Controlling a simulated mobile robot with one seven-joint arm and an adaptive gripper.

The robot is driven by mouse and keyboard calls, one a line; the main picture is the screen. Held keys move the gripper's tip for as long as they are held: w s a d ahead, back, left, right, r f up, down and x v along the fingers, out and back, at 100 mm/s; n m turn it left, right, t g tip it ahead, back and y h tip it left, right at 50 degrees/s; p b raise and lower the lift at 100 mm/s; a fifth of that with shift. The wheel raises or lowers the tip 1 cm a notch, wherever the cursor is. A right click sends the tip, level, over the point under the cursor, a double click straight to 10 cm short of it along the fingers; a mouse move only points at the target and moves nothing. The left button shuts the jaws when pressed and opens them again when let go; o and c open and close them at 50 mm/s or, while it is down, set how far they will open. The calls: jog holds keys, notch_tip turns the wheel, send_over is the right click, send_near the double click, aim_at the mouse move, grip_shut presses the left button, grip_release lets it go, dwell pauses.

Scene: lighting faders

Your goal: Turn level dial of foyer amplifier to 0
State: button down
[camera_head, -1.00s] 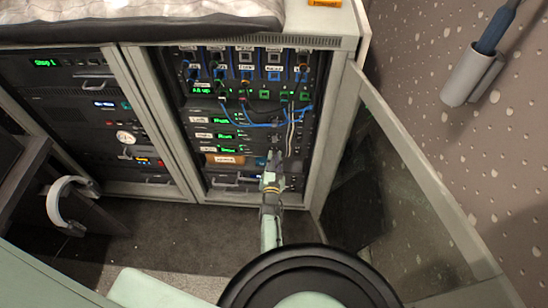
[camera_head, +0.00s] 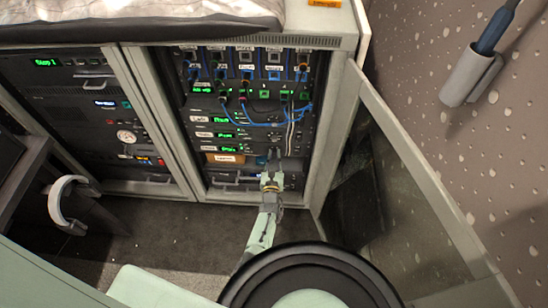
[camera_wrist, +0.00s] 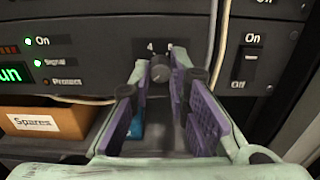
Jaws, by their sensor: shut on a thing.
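The level dial (camera_wrist: 159,73) is a small dark round knob on the grey front panel (camera_wrist: 105,42) of an amplifier, with numbers such as 4 printed above it. My gripper (camera_wrist: 160,79) is shut on the dial, with its purple pads on either side of it. In the head view my gripper (camera_head: 271,158) reaches the lower right of the open rack and hides the dial. The amplifier's green display (camera_wrist: 11,74) reads "un" at its visible end, and its On and Signal lights are green. The dial's pointer is not clear, and the name label cannot be read.
A power switch (camera_wrist: 245,68) marked On and Off is right of the dial. A cardboard box (camera_wrist: 75,122) labelled Spares sits below the panel. Blue cables (camera_head: 262,124) hang above. The open glass door (camera_head: 395,195) stands right of my arm.

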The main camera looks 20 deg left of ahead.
jog(key=shift+w+a+r, duration=0.1)
jog(key=shift+r, duration=0.05)
dwell(0.3)
jog(key=c, duration=1.5)
grip_release()
jog(key=shift+s, duration=0.2)
jog(key=v, duration=0.4)
jog(key=shift+s, duration=0.2)
send_near(273, 154)
jog(key=shift+d+v, duration=0.25)
jog(key=shift+v, duration=1.45)
